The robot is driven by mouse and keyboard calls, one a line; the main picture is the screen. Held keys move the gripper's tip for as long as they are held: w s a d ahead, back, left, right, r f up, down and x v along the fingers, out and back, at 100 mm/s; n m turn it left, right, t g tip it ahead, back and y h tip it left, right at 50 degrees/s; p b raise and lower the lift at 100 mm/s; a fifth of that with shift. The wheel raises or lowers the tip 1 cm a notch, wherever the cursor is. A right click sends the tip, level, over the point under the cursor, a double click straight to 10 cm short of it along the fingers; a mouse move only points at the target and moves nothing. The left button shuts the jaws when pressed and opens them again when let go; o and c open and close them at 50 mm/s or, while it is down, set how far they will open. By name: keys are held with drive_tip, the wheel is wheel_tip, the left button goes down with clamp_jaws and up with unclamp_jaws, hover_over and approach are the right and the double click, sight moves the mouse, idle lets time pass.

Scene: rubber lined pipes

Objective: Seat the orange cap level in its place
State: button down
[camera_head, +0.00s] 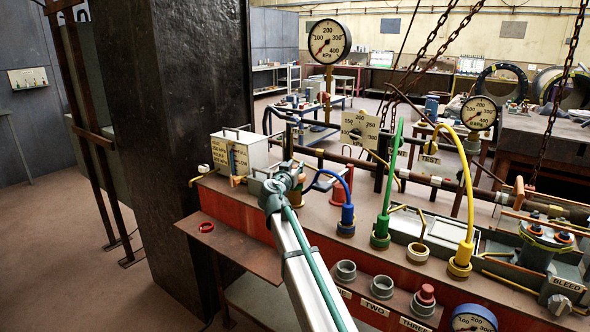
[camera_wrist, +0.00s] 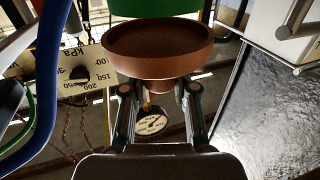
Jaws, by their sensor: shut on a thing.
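The orange cap (camera_wrist: 158,48) shows as a broad brownish-orange cup with a narrow lower part in the wrist view. My gripper (camera_wrist: 158,92) is shut on that narrow part, with one finger on each side. A green body (camera_wrist: 155,9) shows just above the cap's rim; I cannot tell whether they touch. In the head view my gripper (camera_head: 290,176) is above the back left of the red bench, beside the white box. The cap's place is not clearly visible.
Blue (camera_head: 346,214), green (camera_head: 381,232) and yellow (camera_head: 461,258) hose plugs stand right of my gripper. The white box (camera_head: 240,150) is on its left. Grey collars (camera_head: 346,272) and a red-topped piece (camera_head: 426,296) are at the front. Chains (camera_head: 433,50) hang at the right.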

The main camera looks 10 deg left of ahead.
drive_tip(key=shift+f+b, duration=1.05)
drive_tip(key=shift+b, duration=0.45)
drive_tip(key=c, duration=0.8)
unclamp_jaws()
drive_tip(key=s, duration=0.4)
drive_tip(key=s+a, duration=0.1)
drive_tip(key=s, duration=0.3)
drive_tip(key=s+a, duration=0.1)
drive_tip(key=s, duration=0.2)
drive_tip(key=shift+s+a, duration=0.2)
drive_tip(key=shift+s, duration=0.2)
